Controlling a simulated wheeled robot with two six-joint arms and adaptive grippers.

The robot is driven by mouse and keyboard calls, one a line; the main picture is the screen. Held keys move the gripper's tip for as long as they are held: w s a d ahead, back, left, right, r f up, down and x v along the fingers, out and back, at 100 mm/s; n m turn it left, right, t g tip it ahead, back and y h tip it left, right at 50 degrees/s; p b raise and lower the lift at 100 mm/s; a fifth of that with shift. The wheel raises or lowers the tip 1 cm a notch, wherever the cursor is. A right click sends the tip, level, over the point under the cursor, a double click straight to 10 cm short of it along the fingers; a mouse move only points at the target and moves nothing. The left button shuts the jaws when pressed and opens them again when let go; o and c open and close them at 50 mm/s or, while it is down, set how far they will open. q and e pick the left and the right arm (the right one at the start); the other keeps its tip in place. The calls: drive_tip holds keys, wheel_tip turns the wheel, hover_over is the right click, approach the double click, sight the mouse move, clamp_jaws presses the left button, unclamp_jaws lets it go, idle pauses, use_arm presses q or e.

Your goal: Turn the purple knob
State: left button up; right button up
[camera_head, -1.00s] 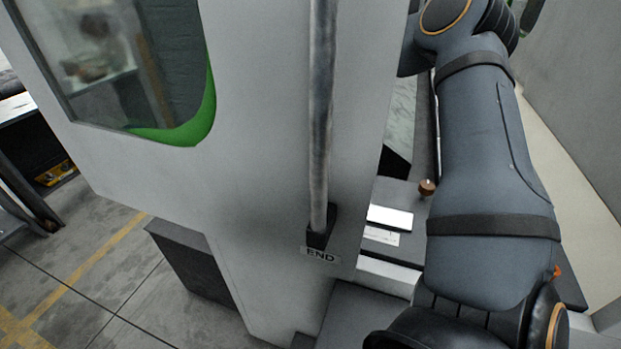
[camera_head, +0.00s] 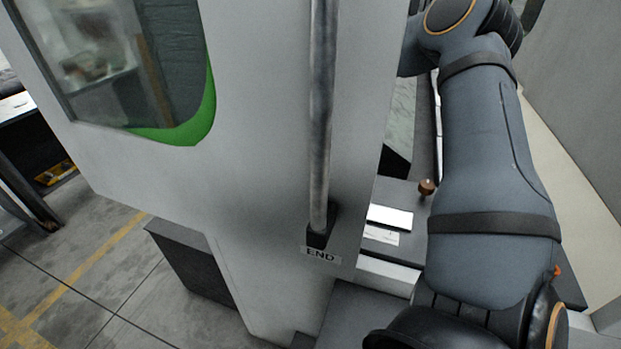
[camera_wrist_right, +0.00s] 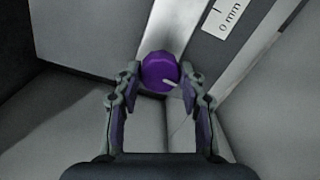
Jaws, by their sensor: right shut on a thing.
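The purple knob (camera_wrist_right: 160,71) shows in the right wrist view, above the middle, with a pale mark on its lower right face. My right gripper (camera_wrist_right: 161,78) has a fingertip on each side of the knob and is shut on it. The knob sits by a light metal strip. In the head view my right arm comes down the right side; its gripper and the knob are hidden there. My left gripper is in neither view.
A white machine door with a green-edged window (camera_head: 180,130) and a vertical metal handle bar (camera_head: 321,120) fills the head view's middle. An "END" label (camera_head: 321,254) is below the bar. A small brown knob (camera_head: 426,187) stands beside my arm. A "0 mm" label (camera_wrist_right: 229,16) is near the purple knob.

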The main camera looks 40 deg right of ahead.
drive_tip(key=shift+m, duration=0.4)
drive_tip(key=o, duration=1.2)
drive_tip(key=shift+d, duration=0.1)
drive_tip(key=shift+c, duration=0.2)
drive_tip(key=shift+n, duration=0.3)
